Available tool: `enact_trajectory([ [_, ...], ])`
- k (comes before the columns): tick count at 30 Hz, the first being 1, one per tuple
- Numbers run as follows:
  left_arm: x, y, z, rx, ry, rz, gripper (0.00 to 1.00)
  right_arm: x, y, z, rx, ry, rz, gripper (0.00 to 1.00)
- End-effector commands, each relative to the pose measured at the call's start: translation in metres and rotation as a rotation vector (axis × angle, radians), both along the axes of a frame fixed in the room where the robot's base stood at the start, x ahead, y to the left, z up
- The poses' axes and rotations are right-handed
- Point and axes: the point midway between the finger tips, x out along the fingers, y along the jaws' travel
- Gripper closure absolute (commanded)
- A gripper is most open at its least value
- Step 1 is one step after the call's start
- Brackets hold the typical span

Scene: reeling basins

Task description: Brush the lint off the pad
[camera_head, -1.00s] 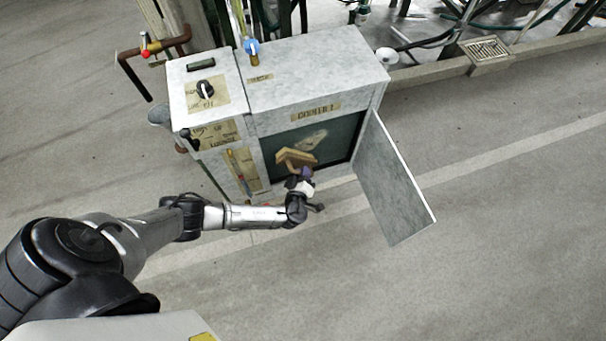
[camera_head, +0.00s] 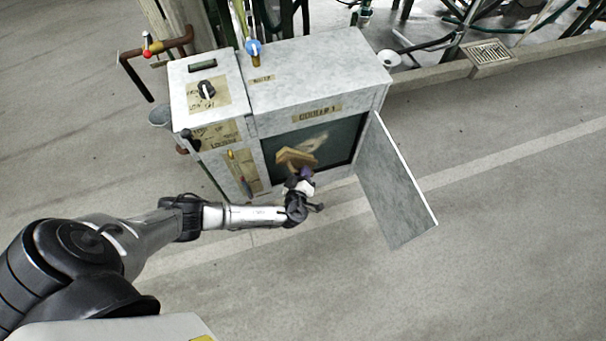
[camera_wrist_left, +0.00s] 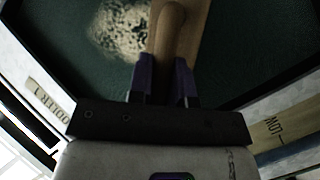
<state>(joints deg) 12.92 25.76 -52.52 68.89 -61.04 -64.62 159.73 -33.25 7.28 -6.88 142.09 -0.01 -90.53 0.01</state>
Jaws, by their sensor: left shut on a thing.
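My left gripper (camera_head: 304,174) is shut on the handle of a wooden brush (camera_head: 296,158) at the open front of the cooler cabinet. In the left wrist view the gripper's purple fingers (camera_wrist_left: 163,85) close around the tan handle of the brush (camera_wrist_left: 168,40). The dark green pad (camera_head: 339,140) fills the cabinet's opening. A pale patch of lint (camera_head: 312,141) lies on the pad just above the brush. The lint also shows in the left wrist view (camera_wrist_left: 122,28), left of the handle. Whether the bristles touch the pad is hidden. My right gripper is out of view.
The cabinet door (camera_head: 397,184) stands open to the right. A red-handled pipe (camera_head: 150,50) is at the left. Open floor lies in front.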

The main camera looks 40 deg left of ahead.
Motion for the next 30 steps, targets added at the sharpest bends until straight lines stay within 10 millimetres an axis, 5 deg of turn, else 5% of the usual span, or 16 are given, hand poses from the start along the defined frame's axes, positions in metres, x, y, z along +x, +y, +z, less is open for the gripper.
enact_trajectory([
  [14,0.004,0.006,0.000,-0.001,-0.001,-0.001,1.00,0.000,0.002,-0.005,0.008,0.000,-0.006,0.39],
  [30,0.030,-0.010,0.000,0.000,-0.002,0.000,1.00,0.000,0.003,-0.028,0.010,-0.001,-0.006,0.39],
])
